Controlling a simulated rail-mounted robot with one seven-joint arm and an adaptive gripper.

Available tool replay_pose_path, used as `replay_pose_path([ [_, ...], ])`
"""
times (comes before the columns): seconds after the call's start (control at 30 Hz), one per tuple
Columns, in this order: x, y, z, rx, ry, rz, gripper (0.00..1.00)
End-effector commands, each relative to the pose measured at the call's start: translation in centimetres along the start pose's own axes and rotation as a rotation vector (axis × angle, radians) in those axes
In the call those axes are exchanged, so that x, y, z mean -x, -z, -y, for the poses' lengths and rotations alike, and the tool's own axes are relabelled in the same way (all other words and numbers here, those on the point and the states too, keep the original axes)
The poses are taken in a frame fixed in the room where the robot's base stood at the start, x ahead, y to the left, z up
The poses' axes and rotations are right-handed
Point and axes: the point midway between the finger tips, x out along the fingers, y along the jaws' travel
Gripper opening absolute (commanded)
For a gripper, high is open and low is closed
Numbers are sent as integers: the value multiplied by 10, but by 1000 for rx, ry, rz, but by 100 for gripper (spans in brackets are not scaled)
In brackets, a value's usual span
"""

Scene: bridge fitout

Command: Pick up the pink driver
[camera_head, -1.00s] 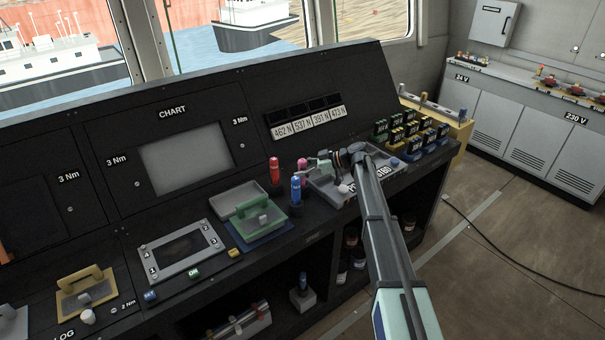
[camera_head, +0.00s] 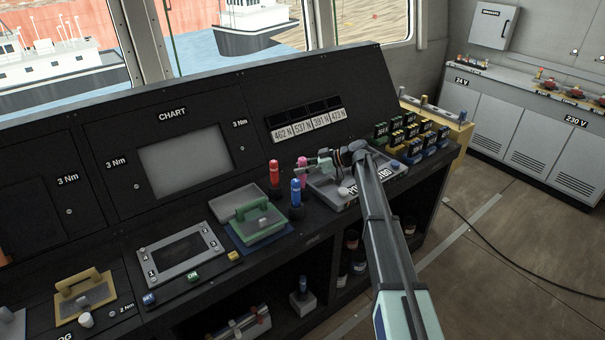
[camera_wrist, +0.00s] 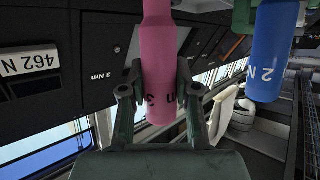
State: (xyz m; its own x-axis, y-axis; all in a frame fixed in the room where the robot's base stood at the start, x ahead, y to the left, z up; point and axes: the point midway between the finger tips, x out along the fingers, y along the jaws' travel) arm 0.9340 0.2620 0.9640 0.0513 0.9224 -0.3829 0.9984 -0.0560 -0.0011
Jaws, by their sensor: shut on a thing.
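The pink driver (camera_wrist: 160,70) stands between the two fingers of my gripper (camera_wrist: 161,95) in the wrist view, with a finger against each side of its handle. The gripper is shut on it. Its lettering shows upside down and its upper end is cut off by the picture edge. In the head view the pink driver (camera_head: 303,167) is small, just left of my gripper (camera_head: 311,164), behind the blue driver. I cannot tell whether it is clear of its holder.
The blue driver (camera_head: 296,190) stands close in front, and shows at right in the wrist view (camera_wrist: 272,50). The red driver (camera_head: 274,172) stands to the left. Several small labelled blocks (camera_head: 398,138) stand to the right.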

Motion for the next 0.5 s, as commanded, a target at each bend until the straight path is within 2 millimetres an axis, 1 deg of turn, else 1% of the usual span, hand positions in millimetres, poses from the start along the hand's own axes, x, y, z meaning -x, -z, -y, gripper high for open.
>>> replay_pose_path([
  [0.27, 17, 41, 0, 4, -1, -1, 0],
  [0.37, 25, 61, 0, 4, -1, -1, 0],
  [0.5, 39, 93, -1, 5, -2, -1, 0],
])
